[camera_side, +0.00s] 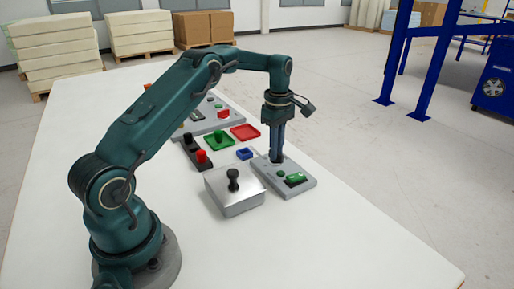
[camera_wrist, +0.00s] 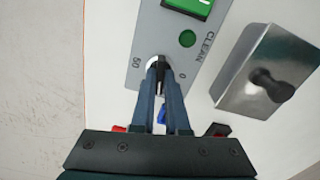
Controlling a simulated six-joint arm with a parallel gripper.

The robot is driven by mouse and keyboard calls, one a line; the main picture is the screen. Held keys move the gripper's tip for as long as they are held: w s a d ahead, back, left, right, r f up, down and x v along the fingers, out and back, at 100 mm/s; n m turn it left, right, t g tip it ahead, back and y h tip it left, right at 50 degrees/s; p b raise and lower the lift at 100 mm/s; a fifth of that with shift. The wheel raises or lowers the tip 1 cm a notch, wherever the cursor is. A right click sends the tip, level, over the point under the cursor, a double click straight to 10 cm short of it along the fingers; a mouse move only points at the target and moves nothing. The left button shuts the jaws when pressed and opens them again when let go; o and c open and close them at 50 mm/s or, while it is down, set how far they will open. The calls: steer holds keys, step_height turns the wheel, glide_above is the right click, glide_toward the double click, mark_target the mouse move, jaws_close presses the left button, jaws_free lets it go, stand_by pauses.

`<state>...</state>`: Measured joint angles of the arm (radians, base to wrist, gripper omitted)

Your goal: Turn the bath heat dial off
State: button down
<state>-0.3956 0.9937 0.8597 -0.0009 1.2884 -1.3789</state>
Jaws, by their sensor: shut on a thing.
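The bath heat dial (camera_wrist: 154,61) is a small round knob on a grey control panel (camera_wrist: 209,69), with a white and dark face partly showing. The marks "50" and "0" lie on either side of it. My gripper (camera_wrist: 160,72) points down at the panel and its fingers are closed around the dial, hiding much of it, so I cannot tell its exact setting. In the side view my gripper (camera_side: 277,158) stands over the back end of the panel (camera_side: 307,187); the dial is hidden there. A round green button (camera_wrist: 187,39) marked "CLEAN" and a green rocker switch (camera_wrist: 190,6) share the panel.
A metal box (camera_side: 235,202) with a black knob stands close beside the panel. Behind are a blue square holder (camera_side: 245,153), a red tray (camera_side: 245,132), a green tray (camera_side: 217,142), a black peg strip (camera_side: 196,153) and another grey panel. The table front is clear.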

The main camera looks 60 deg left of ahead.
steer(key=n, duration=0.4)
steer(key=shift+n, duration=0.3)
steer(key=n, duration=0.3)
steer(key=shift+n, duration=0.3)
steer(key=n, duration=0.3)
steer(key=shift+a+n, duration=0.1)
steer(key=shift+n, duration=2)
steer(key=c, duration=0.9)
jaws_free()
steer(key=shift+r, duration=0.1)
steer(key=shift+r, duration=2.5)
